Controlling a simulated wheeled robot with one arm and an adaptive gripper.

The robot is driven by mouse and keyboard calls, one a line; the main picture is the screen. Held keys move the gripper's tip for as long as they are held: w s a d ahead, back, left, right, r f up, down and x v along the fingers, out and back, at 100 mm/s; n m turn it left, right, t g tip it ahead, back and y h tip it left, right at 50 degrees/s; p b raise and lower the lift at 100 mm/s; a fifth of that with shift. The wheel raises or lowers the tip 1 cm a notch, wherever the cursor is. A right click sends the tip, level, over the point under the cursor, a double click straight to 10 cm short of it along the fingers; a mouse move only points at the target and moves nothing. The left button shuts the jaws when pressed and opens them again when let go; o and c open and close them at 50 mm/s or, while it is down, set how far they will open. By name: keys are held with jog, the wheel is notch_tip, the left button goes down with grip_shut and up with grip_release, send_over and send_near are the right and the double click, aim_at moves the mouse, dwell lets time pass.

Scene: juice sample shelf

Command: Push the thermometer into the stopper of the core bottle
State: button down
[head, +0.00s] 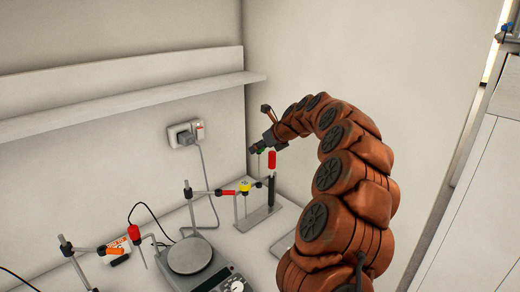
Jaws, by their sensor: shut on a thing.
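My gripper (263,147) is in the head view, small and far off at the end of my arm, in front of the back corner of the walls. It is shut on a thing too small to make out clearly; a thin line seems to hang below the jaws. Just right of and below it, a red-topped upright piece with a dark lower part (272,163) stands over a grey base plate. I cannot tell which thing is the thermometer, and I cannot make out the core bottle or its stopper.
A grey device with a round plate (189,256) stands on the bench. Stands with clamps (188,196) are beside it, one holding a red-topped rod (134,233). A yellow piece (245,187) is near the base plate. A wall socket (185,134) has a cable. A shelf (120,105) runs along the left wall.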

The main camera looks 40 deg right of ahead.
jog(key=shift+r, duration=0.9)
